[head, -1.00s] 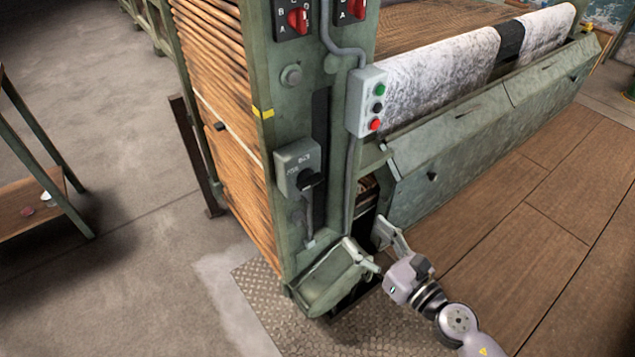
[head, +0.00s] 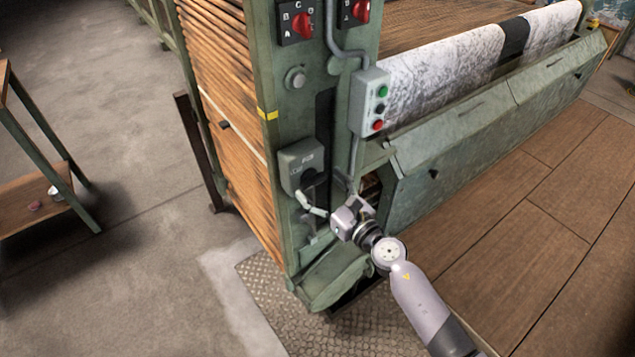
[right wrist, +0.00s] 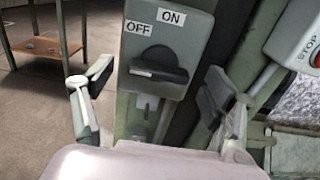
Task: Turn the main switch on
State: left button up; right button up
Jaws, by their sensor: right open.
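The main switch is a grey-green box (head: 302,160) on the front of the green machine post. In the right wrist view the box (right wrist: 190,30) has an ON label at the top and an OFF label at the left. Its dark handle (right wrist: 158,66) lies roughly level, with one end by the OFF label. My right gripper (head: 325,191) is open and empty, just in front of and slightly below the handle. In the right wrist view its fingers (right wrist: 153,92) stand apart on either side of the handle, not visibly touching it. My left gripper is not in view.
Red rotary knobs (head: 303,25) sit above. A conduit runs beside the post. A small table (head: 35,190) stands at the left. Open floor lies between.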

jog(key=shift+x, duration=0.8)
jog(key=shift+c, duration=0.3)
jog(key=c, duration=1.1)
